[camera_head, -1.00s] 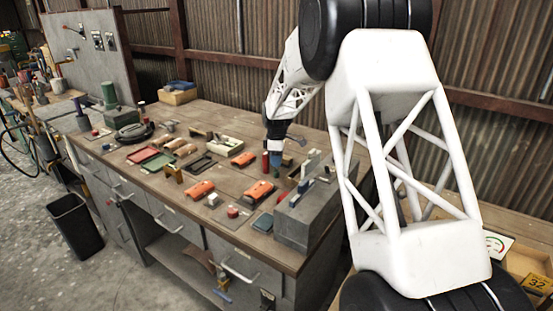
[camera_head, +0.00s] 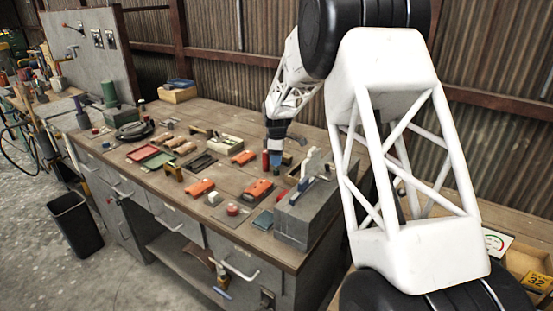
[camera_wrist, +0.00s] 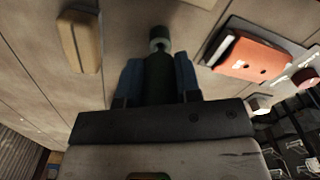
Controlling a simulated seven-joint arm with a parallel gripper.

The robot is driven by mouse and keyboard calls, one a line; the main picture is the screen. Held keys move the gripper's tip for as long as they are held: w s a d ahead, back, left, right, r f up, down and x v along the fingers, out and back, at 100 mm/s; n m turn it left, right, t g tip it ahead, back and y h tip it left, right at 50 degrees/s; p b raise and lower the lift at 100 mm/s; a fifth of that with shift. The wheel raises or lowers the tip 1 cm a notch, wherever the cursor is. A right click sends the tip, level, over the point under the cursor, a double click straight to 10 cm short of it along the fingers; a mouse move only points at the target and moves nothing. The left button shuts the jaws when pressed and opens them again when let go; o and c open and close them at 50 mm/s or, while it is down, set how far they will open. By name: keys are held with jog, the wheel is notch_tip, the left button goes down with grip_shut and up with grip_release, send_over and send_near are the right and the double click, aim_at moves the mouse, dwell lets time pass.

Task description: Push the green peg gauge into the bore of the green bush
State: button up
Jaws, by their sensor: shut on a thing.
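My gripper (camera_wrist: 159,82) has two blue fingers closed on the dark green peg gauge (camera_wrist: 158,78), which lies between them in the wrist view. A green end with a pale grey ring (camera_wrist: 159,44) shows just beyond the fingertips, in line with the peg. I cannot tell whether this is the peg's own tip or the green bush, nor whether the two touch. In the head view my gripper (camera_head: 275,158) points down low over the bench, beside a red cylinder. The peg and bush are too small to make out there.
The red cylinder (camera_head: 265,163) stands close to my gripper's left. A large grey block (camera_head: 305,212) stands at the bench's right front. Orange pieces (camera_head: 258,189) and trays (camera_head: 150,156) lie across the bench. A tan block (camera_wrist: 80,40) and an orange piece (camera_wrist: 248,55) flank the peg.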

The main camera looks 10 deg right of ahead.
jog(key=shift+f, duration=1.1)
dwell(0.6)
jog(key=o, duration=0.7)
jog(key=shift+o, duration=0.3)
jog(key=o, duration=0.5)
jog(key=shift+r, duration=0.1)
jog(key=shift+r, duration=2.9)
